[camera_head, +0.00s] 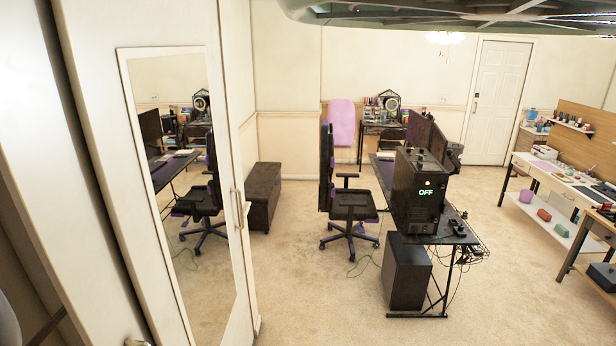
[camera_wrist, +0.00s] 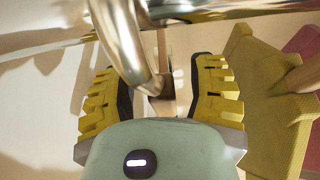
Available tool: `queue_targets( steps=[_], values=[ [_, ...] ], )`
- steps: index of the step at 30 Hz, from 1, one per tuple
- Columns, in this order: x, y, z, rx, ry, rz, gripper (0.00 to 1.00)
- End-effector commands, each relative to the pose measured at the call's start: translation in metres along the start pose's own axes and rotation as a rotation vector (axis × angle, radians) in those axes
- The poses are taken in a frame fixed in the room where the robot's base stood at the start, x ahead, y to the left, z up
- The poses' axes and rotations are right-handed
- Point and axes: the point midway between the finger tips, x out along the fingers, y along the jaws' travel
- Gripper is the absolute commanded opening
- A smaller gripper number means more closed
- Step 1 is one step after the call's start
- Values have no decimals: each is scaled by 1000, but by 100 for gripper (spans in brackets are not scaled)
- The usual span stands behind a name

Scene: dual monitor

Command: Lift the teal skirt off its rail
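My gripper (camera_wrist: 162,78) fills the lower middle of the wrist view. Its two yellow ridged fingers stand apart, open, on either side of a narrow brown piece (camera_wrist: 161,85) that looks like part of a wooden hanger. A shiny metal rail (camera_wrist: 230,15) crosses the top of the wrist view. A thick curved metal piece (camera_wrist: 122,42) comes down from it in front of the fingers. I cannot make out the teal skirt in either view; the pale green shape at the bottom of the wrist view is my gripper's body. The gripper does not show in the head view.
A yellow textured item (camera_wrist: 262,100) and a red one (camera_wrist: 305,50) hang close right of my gripper. In the head view, a white wardrobe with a mirrored door (camera_head: 185,180) stands close at left.

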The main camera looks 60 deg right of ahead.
Motion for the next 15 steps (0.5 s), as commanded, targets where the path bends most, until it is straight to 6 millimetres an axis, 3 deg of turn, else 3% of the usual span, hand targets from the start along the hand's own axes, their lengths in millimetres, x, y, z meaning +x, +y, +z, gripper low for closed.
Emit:
queue_targets(
  steps=[2,15],
  values=[
    [0,0,0,0,0,0,47],
    [0,0,0,0,0,-1,1]
  ],
)
